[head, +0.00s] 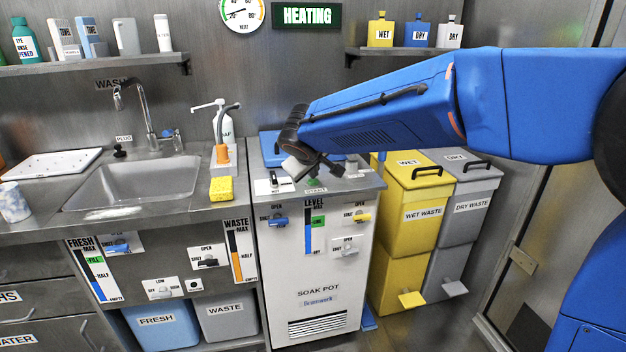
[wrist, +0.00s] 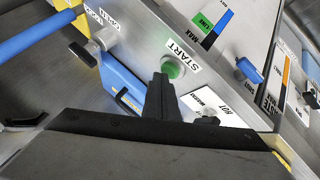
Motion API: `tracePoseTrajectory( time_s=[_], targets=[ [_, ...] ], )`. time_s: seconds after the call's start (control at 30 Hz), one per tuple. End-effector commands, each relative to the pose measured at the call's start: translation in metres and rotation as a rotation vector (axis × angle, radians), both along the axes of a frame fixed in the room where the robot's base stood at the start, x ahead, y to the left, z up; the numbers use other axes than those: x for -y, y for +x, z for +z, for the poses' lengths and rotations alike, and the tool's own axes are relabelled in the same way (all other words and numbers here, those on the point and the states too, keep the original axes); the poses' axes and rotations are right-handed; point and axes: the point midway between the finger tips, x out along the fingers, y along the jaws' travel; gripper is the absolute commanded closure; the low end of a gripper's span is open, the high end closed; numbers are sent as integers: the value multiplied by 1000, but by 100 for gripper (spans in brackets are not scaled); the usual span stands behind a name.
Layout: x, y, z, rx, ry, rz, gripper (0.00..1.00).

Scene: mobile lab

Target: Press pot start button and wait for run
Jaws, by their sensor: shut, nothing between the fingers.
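The soak pot (head: 315,262) is a pale cabinet with a level bar on its front. Its green start button (wrist: 172,67) sits beside a START label (wrist: 182,53) in the wrist view. In the head view the START label (head: 315,190) is on the pot's top front edge, partly below my gripper (head: 318,166). My gripper is shut and empty, pointing down over the pot's top. In the wrist view the closed fingertips (wrist: 159,82) are right beside the button and overlap its edge; I cannot tell whether they touch it. The HEATING sign (head: 306,15) shows lit letters on the wall.
A HOT/WARM knob (wrist: 209,120) is near my fingers. Coloured valve levers stick out of the pot front, such as the blue one (head: 279,221). The sink (head: 135,185) is at left; yellow (head: 390,240) and grey (head: 478,195) waste bins stand close at right.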

Motion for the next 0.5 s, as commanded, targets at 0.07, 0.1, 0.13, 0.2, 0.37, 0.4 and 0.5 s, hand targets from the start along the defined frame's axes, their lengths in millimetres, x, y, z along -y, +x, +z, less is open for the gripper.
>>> tracePoseTrajectory(
  time_s=[0.07,0.1,0.13,0.2,0.37,0.4,0.5],
  targets=[
    [0,0,2,0,0,0,100],
    [0,0,4,-1,0,-1,100],
    [0,0,5,-1,0,-1,100],
    [0,0,9,-1,0,-1,100],
    [0,0,16,1,0,1,100],
    [0,0,17,1,0,1,100],
    [0,0,17,0,0,0,100]
  ],
)
